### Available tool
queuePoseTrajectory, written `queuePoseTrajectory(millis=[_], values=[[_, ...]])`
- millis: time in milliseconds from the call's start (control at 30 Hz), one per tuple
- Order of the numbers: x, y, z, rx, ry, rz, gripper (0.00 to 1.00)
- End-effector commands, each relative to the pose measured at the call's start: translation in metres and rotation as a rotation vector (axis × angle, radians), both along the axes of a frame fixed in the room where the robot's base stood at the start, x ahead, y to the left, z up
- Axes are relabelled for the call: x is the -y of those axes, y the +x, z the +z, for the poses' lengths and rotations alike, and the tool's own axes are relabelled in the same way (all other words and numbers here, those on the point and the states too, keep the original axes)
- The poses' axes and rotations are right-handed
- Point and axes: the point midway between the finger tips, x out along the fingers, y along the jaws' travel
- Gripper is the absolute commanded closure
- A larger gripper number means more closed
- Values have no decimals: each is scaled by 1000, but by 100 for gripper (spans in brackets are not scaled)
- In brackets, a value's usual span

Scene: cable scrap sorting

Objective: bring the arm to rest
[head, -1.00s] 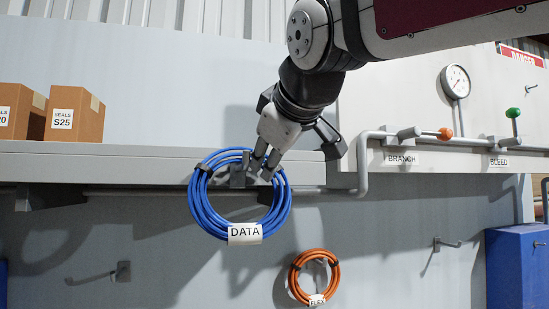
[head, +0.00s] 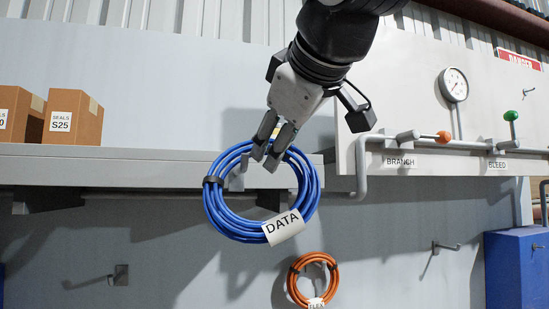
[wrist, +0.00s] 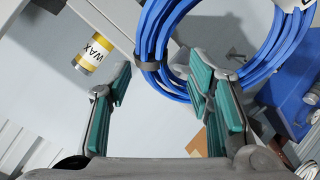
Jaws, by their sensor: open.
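The blue cable coil (head: 212,205) with a white DATA label (head: 283,227) is tilted at the front edge of the grey shelf (head: 140,168). My gripper (head: 267,157) points down at the coil's upper right, its fingers overlapping the ring. In the wrist view my gripper (wrist: 160,85) is open, with a wide gap between its pads. The coil (wrist: 155,45) also shows there, passing behind the right finger. I cannot tell whether it hangs on that finger or only touches it. A grey piece shows inside the ring; what bears the coil is unclear.
An orange coil (head: 293,285) hangs below on the wall. An empty hook (head: 446,247) is to its right, another (head: 121,275) at left. Boxes (head: 74,117) stand on the shelf. A pipe panel with a gauge (head: 453,85) and a blue bin (head: 515,268) are at right.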

Motion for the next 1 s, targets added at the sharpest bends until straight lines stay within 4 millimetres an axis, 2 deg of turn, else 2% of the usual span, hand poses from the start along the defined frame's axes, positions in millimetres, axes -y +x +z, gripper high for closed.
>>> queuePoseTrajectory(millis=[100, 300, 567, 667, 767, 833, 967, 1000], values=[[6, -20, 10, 2, 0, 1, 52], [12, -39, 18, -2, -2, -2, 52], [14, -44, 20, -2, -3, -2, 52], [17, -43, 14, -13, 0, -11, 52], [30, -42, -10, -63, 16, -54, 52], [46, -42, -40, -125, 40, -111, 52], [86, -52, -117, -276, 111, -256, 52], [98, -57, -142, -324, 137, -306, 52]])
